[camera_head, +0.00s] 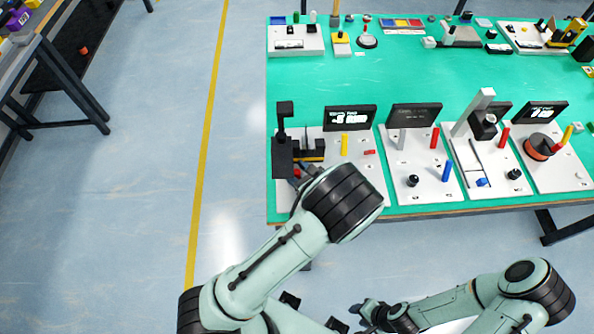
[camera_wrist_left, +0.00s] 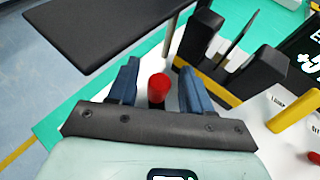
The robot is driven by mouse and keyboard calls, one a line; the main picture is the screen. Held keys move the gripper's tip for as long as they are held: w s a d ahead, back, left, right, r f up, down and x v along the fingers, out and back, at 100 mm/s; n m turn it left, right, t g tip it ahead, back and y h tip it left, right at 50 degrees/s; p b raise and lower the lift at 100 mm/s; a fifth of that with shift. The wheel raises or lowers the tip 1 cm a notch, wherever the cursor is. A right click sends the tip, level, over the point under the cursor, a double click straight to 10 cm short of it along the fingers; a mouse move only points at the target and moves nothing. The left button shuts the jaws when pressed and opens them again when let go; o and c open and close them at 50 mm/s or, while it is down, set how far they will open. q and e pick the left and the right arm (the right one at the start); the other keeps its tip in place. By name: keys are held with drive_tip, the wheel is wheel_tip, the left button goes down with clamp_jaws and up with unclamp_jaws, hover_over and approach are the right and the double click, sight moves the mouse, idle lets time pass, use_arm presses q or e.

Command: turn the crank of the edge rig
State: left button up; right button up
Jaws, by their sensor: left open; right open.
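The edge rig is the white board (camera_head: 372,187) at the left end of the green table, with a black upright structure (camera_head: 282,150) at its left edge. A red knob (camera_wrist_left: 158,88) on a dark stem, apparently the crank's handle, shows in the left wrist view. My left gripper (camera_wrist_left: 158,85) is open, with its blue fingers on either side of the knob and gaps visible. In the head view my own wrist hides most of this gripper and the crank. My right gripper (camera_head: 362,316) is open and empty, low in front of the table.
A wide black plate (camera_wrist_left: 100,30) and black blocks with a slot (camera_wrist_left: 230,60) stand close to the left fingers. The rig also has a screen (camera_head: 350,117) and a yellow peg (camera_head: 345,145). Several similar boards stand to the right. Floor left of the table is clear.

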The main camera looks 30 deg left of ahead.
use_arm(q)
clamp_jaws()
drive_tip(key=shift+w+d+f+m+t+h+b, duration=0.15)
drive_tip(key=shift+m+t+h+b, duration=0.1)
drive_tip(key=shift+m+t+b, duration=0.25)
drive_tip(key=shift+w+a+r+m+t+h+b, duration=0.1)
drive_tip(key=shift+m+t+h+b, duration=0.15)
drive_tip(key=shift+m+t+b, duration=0.25)
drive_tip(key=shift+w+d+m+t+h, duration=0.15)
drive_tip(key=shift+m+t+h, duration=0.15)
drive_tip(key=shift+m+t, duration=0.15)
use_arm(e)
drive_tip(key=s+f, duration=0.2)
drive_tip(key=shift+f, duration=0.35)
drive_tip(key=shift+w, duration=0.1)
use_arm(q)
unclamp_jaws()
drive_tip(key=shift+w, duration=0.1)
